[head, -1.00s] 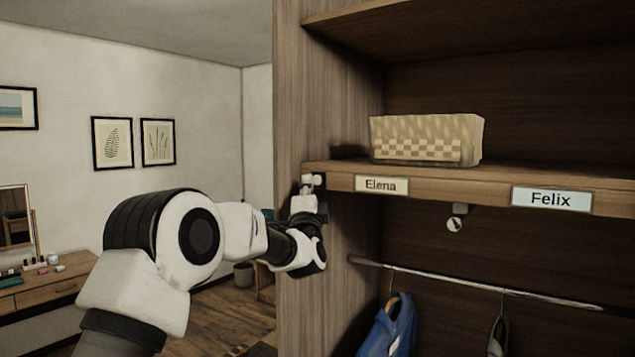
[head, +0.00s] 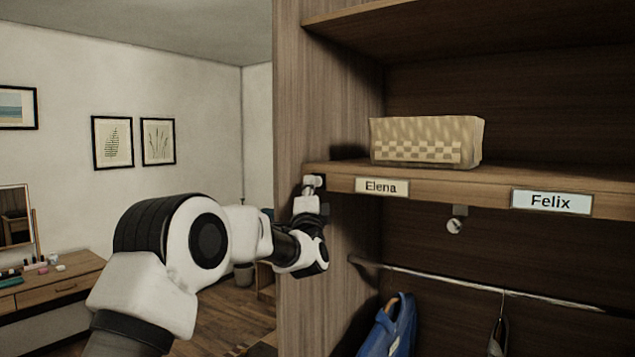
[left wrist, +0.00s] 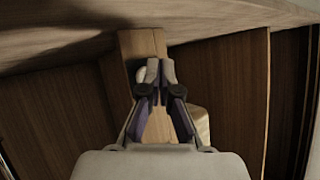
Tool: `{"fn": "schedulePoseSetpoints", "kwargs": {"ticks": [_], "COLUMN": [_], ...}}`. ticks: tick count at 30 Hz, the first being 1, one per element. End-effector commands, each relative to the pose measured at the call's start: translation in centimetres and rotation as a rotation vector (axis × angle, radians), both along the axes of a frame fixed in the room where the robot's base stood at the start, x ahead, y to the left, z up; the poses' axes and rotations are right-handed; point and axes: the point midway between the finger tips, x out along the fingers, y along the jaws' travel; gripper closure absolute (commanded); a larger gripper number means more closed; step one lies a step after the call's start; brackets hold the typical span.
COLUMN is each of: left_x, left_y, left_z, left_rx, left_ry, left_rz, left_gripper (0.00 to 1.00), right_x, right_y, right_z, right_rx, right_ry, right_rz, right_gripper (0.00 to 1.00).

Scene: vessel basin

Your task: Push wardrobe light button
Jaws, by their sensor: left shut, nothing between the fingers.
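The open wooden wardrobe (head: 590,120) fills the right of the head view. A small pale knob-like part (head: 317,181) sits at the left end of its shelf edge, and my left gripper (head: 311,191) is right at it. In the left wrist view the gripper (left wrist: 155,68) is shut and empty, its fingertips over the shelf's wooden edge board. A small white rounded part (left wrist: 141,74), likely the light button, shows partly behind the left finger. I cannot tell whether the fingertips touch it. My right gripper is out of view.
A woven basket (head: 425,140) stands on the shelf, above name plates Elena (head: 382,186) and Felix (head: 551,202). A small white round fitting (head: 454,226) hangs below. Underneath are a metal rail (head: 490,286) and a blue garment (head: 388,330). The wardrobe's side panel (head: 300,100) is close to my arm.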

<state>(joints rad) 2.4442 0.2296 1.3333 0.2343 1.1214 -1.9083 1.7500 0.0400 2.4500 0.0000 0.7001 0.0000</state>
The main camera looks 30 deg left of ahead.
Motion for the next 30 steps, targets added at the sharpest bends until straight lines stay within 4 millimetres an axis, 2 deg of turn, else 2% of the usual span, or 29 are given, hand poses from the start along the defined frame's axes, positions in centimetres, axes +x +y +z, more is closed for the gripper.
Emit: {"fn": "schedulePoseSetpoints", "kwargs": {"ticks": [30], "left_x": [1.0], "left_y": [-0.1], "left_z": [0.0], "left_rx": [0.001], "left_ry": [0.001], "left_rz": [0.0], "left_gripper": [1.0], "right_x": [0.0], "right_y": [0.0], "right_z": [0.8], "right_rx": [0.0], "right_ry": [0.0], "right_rz": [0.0], "right_gripper": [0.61]}}
